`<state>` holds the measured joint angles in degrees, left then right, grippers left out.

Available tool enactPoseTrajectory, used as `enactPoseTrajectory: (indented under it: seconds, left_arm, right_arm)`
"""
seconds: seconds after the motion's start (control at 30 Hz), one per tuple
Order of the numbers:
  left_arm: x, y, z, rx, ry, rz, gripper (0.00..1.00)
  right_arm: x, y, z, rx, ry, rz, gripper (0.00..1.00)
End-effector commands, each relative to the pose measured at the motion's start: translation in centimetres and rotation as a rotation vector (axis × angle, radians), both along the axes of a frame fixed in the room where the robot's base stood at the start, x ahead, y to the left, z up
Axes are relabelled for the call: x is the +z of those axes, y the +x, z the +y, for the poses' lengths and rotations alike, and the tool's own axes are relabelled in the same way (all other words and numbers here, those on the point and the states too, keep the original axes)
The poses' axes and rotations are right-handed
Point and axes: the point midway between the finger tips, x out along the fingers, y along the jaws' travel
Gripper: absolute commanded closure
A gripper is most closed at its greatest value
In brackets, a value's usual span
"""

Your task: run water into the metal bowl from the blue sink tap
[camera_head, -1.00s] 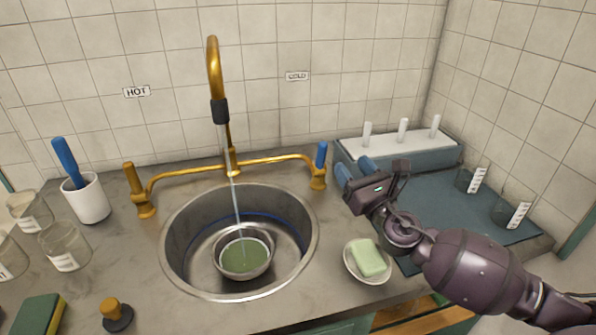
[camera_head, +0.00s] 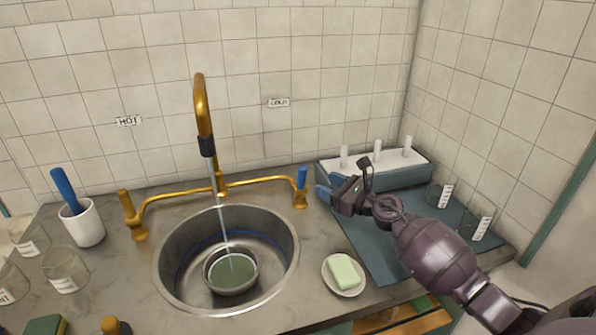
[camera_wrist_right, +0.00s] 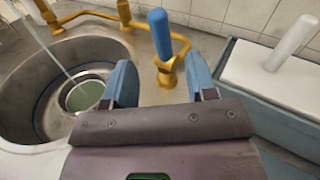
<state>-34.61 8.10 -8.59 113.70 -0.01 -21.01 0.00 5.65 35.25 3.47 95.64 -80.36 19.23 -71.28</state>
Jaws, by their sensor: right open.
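The metal bowl (camera_head: 231,272) stands upright in the round steel sink (camera_head: 290,255) and holds greenish liquid. A thin stream of water runs from the brass spout (camera_head: 203,115) into it. The blue tap handle (camera_head: 302,178) stands at the right end of the brass pipe, below the COLD sign (camera_head: 279,102). My right gripper (camera_head: 322,192) is open and empty, just right of the blue handle. In the right wrist view the blue handle (camera_wrist_right: 160,33) shows beyond and between the two blue fingertips (camera_wrist_right: 162,82), apart from them. My left gripper is not in view.
A soap dish (camera_head: 358,289) with green soap sits right of the sink. A rack with white pegs (camera_head: 400,180) and a blue-grey mat (camera_head: 365,250) lie behind and under my right arm. Beakers and a white cup (camera_head: 85,226) stand at left.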

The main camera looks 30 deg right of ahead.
Motion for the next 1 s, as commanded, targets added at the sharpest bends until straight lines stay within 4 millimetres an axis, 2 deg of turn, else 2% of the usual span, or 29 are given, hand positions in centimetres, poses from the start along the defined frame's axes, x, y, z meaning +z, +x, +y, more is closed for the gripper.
enactPoseTrajectory:
  seconds: [0.17,0.6,0.8,1.0]
  left_arm:
    - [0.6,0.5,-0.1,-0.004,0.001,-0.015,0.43]
    - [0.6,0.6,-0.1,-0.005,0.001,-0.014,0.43]
    - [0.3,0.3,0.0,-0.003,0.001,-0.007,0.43]
    - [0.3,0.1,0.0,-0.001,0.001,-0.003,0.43]
  right_arm:
    - [0.2,1.6,0.6,0.000,0.003,-0.002,0.48]
    - [0.1,8.0,2.9,0.000,0.004,-0.002,0.48]
    - [0.0,9.6,3.4,0.000,0.003,-0.001,0.48]
    - [0.1,10.0,3.6,0.000,0.002,0.000,0.48]
